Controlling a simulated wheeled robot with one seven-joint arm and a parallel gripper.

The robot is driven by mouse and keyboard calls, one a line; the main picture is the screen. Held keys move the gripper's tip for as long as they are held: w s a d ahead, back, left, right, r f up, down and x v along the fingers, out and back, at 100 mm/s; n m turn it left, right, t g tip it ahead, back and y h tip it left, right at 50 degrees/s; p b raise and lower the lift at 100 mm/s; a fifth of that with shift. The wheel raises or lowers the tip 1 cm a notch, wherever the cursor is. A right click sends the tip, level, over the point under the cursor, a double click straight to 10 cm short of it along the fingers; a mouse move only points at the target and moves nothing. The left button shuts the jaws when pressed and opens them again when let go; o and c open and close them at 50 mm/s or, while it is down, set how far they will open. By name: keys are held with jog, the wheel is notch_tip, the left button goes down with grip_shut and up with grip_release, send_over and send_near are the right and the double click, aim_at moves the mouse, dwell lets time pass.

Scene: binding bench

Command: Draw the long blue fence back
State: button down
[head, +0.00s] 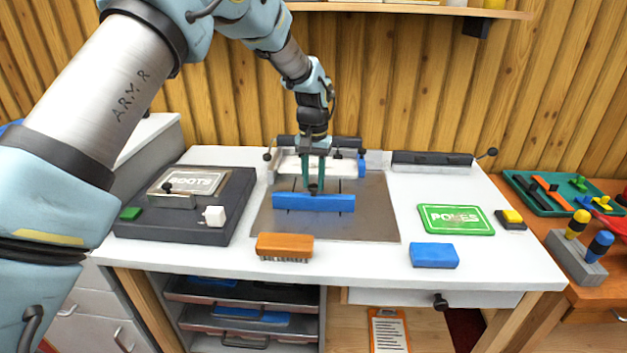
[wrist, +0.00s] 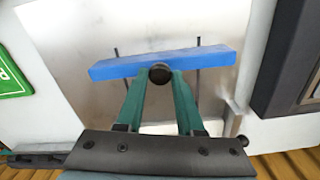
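The long blue fence (head: 314,203) lies crosswise on the grey metal plate (head: 372,215) in the middle of the bench. It has a round dark knob on it, and two thin dark slots run in the plate under it. My gripper (head: 314,186) points down at the fence's middle, its teal fingers one on each side of the knob. In the wrist view the fence (wrist: 200,60) runs across the top, and the knob (wrist: 160,74) fills the gap between the fingertips, which appear to touch it.
An orange brush (head: 285,246) and a blue block (head: 434,255) lie along the front edge. A white clamp-like bar (head: 290,163) stands behind my gripper. Bare plate lies before and behind the fence.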

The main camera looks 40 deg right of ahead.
aim_at(313, 187)
jog(key=shift+s+a, duration=0.3)
jog(key=c, duration=0.5)
grip_release()
jog(key=shift+c, duration=0.2)
jog(key=shift+r, duration=0.1)
jog(key=shift+r, duration=0.3)
notch_tip(313, 187, up, 10)
jog(key=b, duration=0.2)
